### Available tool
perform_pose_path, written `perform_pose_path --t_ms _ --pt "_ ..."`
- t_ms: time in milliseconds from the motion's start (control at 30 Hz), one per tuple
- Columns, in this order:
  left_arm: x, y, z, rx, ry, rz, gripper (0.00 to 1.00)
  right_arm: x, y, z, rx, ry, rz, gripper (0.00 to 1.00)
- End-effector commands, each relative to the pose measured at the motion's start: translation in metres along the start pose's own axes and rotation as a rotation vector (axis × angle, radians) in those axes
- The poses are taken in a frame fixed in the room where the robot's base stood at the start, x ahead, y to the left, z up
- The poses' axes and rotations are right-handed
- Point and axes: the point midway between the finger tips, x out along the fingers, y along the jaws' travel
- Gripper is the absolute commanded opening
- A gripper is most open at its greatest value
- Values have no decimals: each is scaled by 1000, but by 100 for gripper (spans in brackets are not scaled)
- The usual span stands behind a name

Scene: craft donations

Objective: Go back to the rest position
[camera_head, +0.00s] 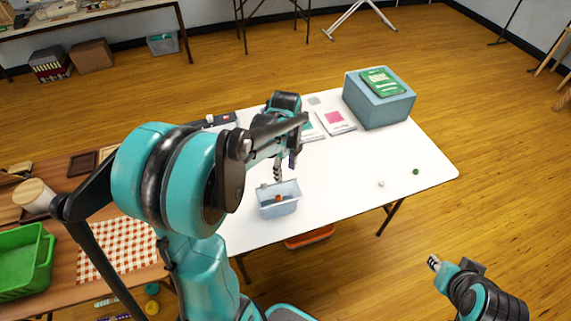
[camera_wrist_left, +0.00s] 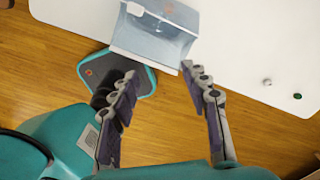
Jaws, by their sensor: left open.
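My left gripper (camera_head: 285,166) is over the white table, just above the far edge of a small light-blue bin (camera_head: 285,208). In the left wrist view its two fingers (camera_wrist_left: 159,78) are spread wide with nothing between them, and the bin (camera_wrist_left: 145,43) lies beyond their tips. A small orange thing (camera_head: 278,198) shows in the bin; the rest of its inside is partly hidden. My right gripper (camera_head: 434,263) is off the table at the lower right, small and seen side-on; its finger opening is unclear.
The white table (camera_head: 345,185) holds a blue box (camera_head: 378,108) with a green book, a pink-marked card (camera_head: 334,120), and small white (camera_head: 381,184) and green (camera_head: 416,171) things. A wooden table with a green crate (camera_head: 22,265) and checked cloth (camera_head: 112,247) stands left.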

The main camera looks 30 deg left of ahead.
Motion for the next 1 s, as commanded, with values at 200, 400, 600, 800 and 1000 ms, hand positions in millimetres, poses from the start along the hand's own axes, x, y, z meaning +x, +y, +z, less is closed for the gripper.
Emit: perform_pose_path --t_ms 200,400,600,800,1000 --pt "-25 0 0 0 0 0 46 0 0 0 0 0 0 29" --pt "-28 0 0 0 0 0 46 0 0 0 0 0 0 29" --pt "-30 6 -10 -98 -11 -36 46 6 0 4 0 0 0 29" --pt "-33 32 -46 -524 -3 -200 46 26 0 18 0 0 0 29" --pt "-23 64 -84 -1036 130 -390 46 46 0 33 0 0 0 29"
